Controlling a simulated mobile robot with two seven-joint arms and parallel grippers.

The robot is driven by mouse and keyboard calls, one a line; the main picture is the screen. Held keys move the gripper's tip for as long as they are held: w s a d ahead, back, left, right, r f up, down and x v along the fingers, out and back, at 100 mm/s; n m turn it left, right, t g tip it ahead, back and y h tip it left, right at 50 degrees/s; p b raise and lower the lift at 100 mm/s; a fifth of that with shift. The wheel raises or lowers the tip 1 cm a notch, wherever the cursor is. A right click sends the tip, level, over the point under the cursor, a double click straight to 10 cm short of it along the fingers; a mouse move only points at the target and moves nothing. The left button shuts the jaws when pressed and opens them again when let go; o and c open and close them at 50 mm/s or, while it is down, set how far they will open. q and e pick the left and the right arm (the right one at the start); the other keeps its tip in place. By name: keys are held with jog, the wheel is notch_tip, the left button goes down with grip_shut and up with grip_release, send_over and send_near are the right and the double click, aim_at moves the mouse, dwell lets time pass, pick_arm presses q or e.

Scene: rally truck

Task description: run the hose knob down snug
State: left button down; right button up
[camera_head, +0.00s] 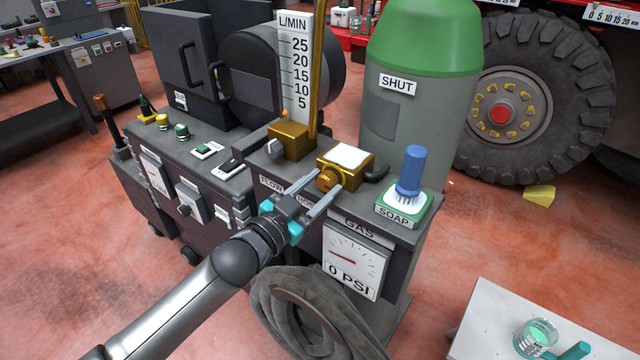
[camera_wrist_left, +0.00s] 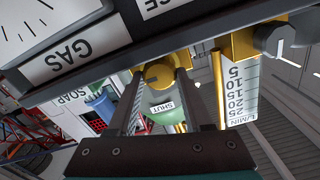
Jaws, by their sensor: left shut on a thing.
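The brass hose knob (camera_head: 326,181) sits on the front of a brass block (camera_head: 359,173) with a white top plate, above a partly hidden label on the cart's front edge. My left gripper (camera_head: 328,186) reaches in from the front, its two fingers shut on either side of the knob. In the left wrist view the round knob (camera_wrist_left: 157,74) lies between the fingertips of the left gripper (camera_wrist_left: 158,78). Whether the knob is fully seated cannot be seen. My right gripper is not in view.
A GAS gauge (camera_head: 353,258) reading 0 PSI is right of the gripper. A soap brush (camera_head: 410,172) stands on a green tray. The L/MIN flow column (camera_head: 297,70) rises behind left, a SHUT cylinder (camera_head: 415,110) behind right. A coiled hose (camera_head: 270,310) hangs below.

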pick_arm(q)
jog(key=shift+c, duration=1.5)
grip_release()
jog(key=v, duration=1.5)
jog(key=shift+s+a, duration=0.1)
jog(key=shift+s, duration=0.05)
